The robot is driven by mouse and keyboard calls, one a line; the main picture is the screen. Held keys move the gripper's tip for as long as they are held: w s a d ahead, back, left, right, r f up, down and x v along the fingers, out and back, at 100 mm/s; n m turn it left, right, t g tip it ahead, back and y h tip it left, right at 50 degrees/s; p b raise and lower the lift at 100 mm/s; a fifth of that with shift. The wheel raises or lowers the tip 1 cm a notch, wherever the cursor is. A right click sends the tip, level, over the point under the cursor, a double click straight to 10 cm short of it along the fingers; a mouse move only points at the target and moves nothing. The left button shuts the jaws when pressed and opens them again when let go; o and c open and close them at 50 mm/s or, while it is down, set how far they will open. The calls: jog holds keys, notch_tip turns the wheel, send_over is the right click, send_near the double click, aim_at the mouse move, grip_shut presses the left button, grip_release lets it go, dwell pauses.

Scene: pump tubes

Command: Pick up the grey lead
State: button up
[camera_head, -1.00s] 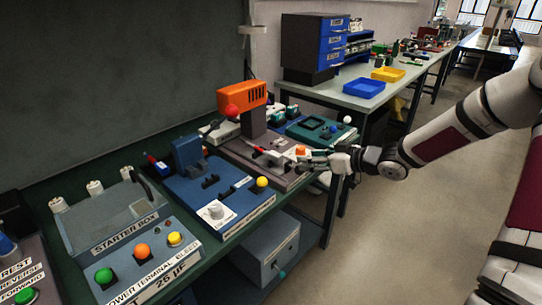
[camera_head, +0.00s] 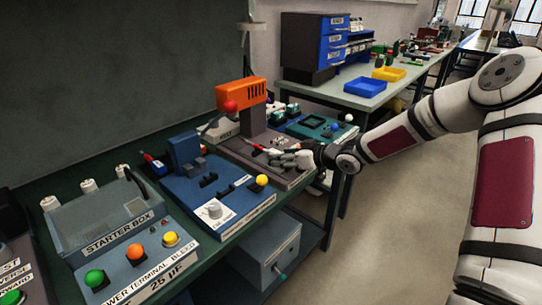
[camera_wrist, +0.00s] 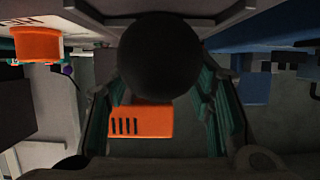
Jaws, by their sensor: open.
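In the wrist view my gripper (camera_wrist: 160,115) is open, with a teal-lined finger on each side. A large dark grey ball (camera_wrist: 155,55) shows between the fingers, close to the camera. It may be the end of the grey lead, but I cannot tell for sure, nor whether the fingers touch it. In the head view my gripper (camera_head: 278,158) is over the brown-grey unit with the orange head (camera_head: 241,94). The gripper covers part of that unit, and I cannot make out a grey lead there. A red-tipped probe (camera_head: 257,147) lies just left of the fingers.
The blue unit (camera_head: 205,195) with a yellow ball (camera_head: 262,180) stands to the left. Open floor (camera_head: 390,230) lies to the right.

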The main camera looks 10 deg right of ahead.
grip_shut()
jog(key=shift+r, duration=0.1)
